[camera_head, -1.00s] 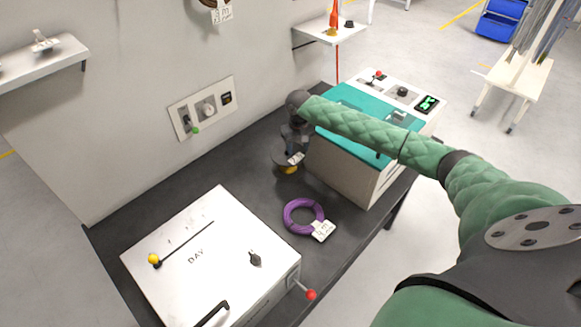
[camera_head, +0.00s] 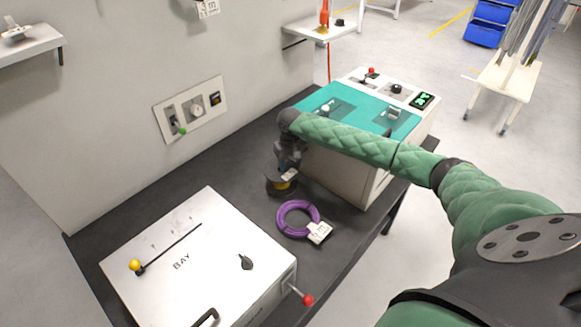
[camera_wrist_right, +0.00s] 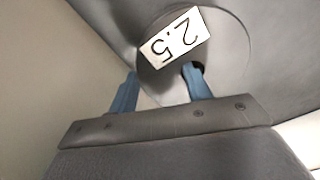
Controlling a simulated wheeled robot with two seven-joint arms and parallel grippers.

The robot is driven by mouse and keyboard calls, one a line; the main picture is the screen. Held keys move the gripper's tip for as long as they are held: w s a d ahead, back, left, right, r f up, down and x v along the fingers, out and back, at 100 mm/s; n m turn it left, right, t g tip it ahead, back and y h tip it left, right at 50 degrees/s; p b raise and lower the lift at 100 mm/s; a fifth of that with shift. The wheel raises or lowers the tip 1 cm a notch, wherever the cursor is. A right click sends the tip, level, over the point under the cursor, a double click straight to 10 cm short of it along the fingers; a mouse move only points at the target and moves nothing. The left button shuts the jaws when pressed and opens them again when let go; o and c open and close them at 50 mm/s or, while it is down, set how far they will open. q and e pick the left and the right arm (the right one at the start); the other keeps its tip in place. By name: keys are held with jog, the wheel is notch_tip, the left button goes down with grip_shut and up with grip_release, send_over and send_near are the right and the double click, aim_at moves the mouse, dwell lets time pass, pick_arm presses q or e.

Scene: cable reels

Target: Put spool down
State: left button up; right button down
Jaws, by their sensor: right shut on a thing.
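The spool (camera_head: 279,187) is a dark reel with a yellow core and a white label. It is at the dark table (camera_head: 150,180), between the wall and the white-and-teal machine; I cannot tell whether it touches the tabletop. My right gripper (camera_head: 288,167) reaches down over it and is shut on it. In the right wrist view, the two blue fingers of the right gripper (camera_wrist_right: 160,75) meet the grey spool (camera_wrist_right: 228,50), whose label reads 2.5. The fingers' hold is partly hidden. My left gripper is not in view.
A purple cable coil (camera_head: 283,222) with a tag lies just in front of the spool. A white box (camera_head: 215,240) with levers stands at the front left. The teal-topped machine (camera_head: 345,110) stands close on the right. Bare table lies left of the spool.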

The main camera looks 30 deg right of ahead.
jog(key=shift+r, duration=0.1)
jog(key=c, duration=1)
grip_release()
jog(key=shift+f, duration=0.2)
jog(key=shift+c, duration=0.2)
jog(key=o, duration=0.4)
jog(key=shift+r, duration=0.15)
